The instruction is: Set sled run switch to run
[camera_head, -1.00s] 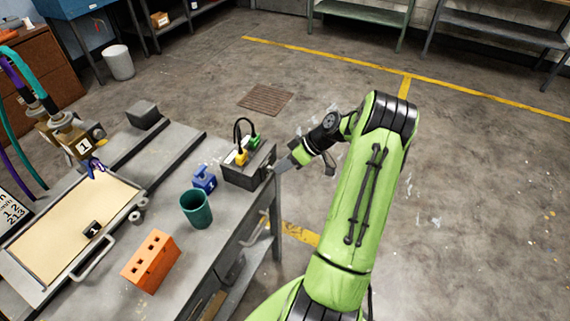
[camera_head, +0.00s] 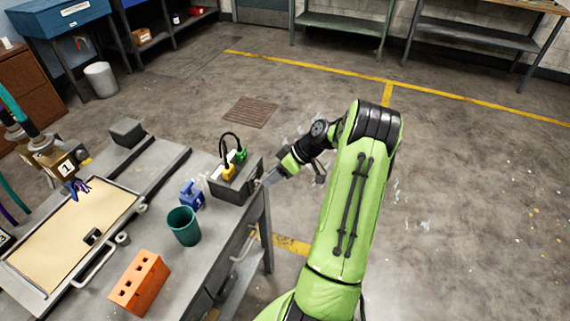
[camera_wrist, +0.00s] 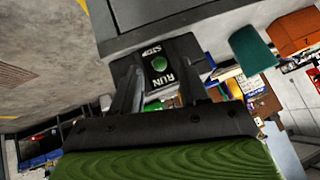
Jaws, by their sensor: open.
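The sled's run switch shows in the wrist view as a dark panel (camera_wrist: 172,48) marked RUN and STOP, with a round green part (camera_wrist: 159,64) between the words. I cannot tell which way the switch is set. In the head view, a dark box (camera_head: 228,189) with yellow and green plugs stands at the right edge of the bench; its end facing my arm is hidden. My gripper (camera_head: 267,181) is beside that end. In the wrist view my gripper (camera_wrist: 165,82) is open, its fingers on either side of the panel's lower part. I cannot tell whether they touch it.
The grey bench (camera_head: 195,262) carries a blue part (camera_head: 191,196), a teal cup (camera_head: 183,228), an orange block with holes (camera_head: 139,284) and a framed tan screen (camera_head: 75,235). Open floor (camera_head: 470,210) lies to the right of my arm.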

